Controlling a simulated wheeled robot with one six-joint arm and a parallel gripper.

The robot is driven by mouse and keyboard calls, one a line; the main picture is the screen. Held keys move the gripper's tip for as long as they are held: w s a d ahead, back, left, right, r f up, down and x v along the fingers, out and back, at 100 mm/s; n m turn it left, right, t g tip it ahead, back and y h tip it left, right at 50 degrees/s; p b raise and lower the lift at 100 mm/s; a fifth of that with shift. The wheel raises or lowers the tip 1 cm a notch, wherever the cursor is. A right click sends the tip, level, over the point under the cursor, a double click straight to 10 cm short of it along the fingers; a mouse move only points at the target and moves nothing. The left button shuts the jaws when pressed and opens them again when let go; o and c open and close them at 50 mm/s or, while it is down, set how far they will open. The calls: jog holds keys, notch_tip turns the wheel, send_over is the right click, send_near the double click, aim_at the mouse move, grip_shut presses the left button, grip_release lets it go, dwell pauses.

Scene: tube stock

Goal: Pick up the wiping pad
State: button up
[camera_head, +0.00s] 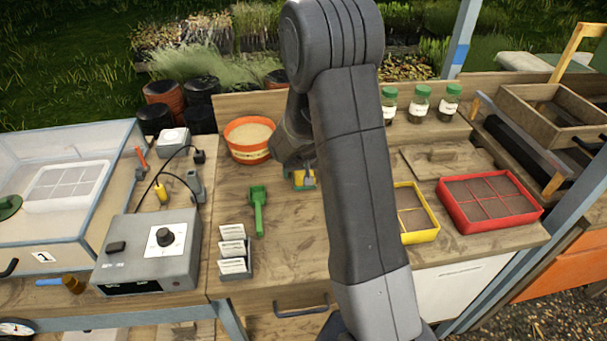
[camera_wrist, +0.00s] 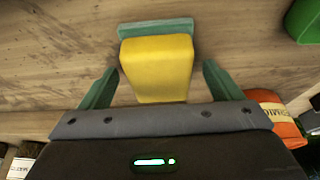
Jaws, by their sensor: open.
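The wiping pad (camera_wrist: 156,68) shows in the wrist view as a yellow block with a green strip along its far edge. It lies on the wooden bench top, between the two green fingers of my gripper (camera_wrist: 160,85). The fingers stand apart, one on each side, with a visible gap on both sides of the pad. In the head view the pad (camera_head: 300,179) is a small yellow and green patch, partly hidden by my arm. My gripper is mostly hidden there.
An orange pot (camera_head: 249,140) stands just left of the pad. A green scoop (camera_head: 258,208) and a label holder (camera_head: 234,252) lie nearer the front. A yellow tray (camera_head: 418,236) and a red tray (camera_head: 489,222) sit to the right. Jars (camera_head: 420,103) stand behind.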

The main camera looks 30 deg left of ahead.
jog(key=shift+a+f, duration=0.1)
jog(key=shift+f, duration=0.1)
jog(key=shift+c, duration=0.4)
jog(key=c, duration=1)
jog(key=shift+r, duration=0.1)
notch_tip(320, 180, up, 10)
jog(key=shift+f+b, duration=0.1)
jog(key=shift+b, duration=0.3)
